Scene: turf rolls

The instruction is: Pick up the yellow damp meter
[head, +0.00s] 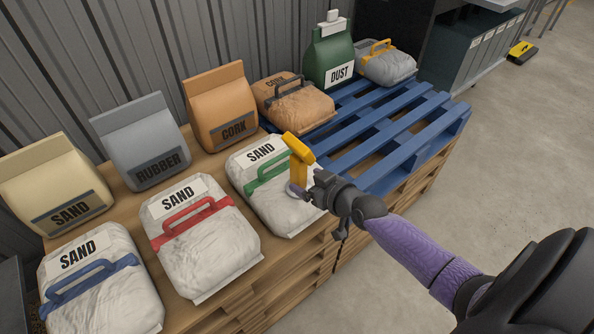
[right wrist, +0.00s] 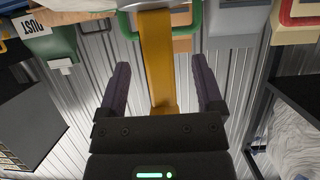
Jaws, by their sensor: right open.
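The yellow damp meter (head: 299,168) stands upright, with a wider head on top, at the white sand bag with the green handle (head: 281,201). My right gripper (head: 298,188) is at the meter's lower part. In the right wrist view the meter (right wrist: 156,60) runs as a yellow-orange bar between the two fingers of my right gripper (right wrist: 161,85). The fingers are spread, with visible gaps on both sides of the bar. The meter's foot is partly hidden by the gripper in the head view. My left gripper is not in view.
Sand bags with red (head: 203,242) and blue (head: 95,287) handles lie to the left. Rubber (head: 148,135) and cork (head: 222,108) bags stand behind. A blue pallet (head: 400,130) with a green dust bag (head: 328,58) is at right. Open floor lies beyond.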

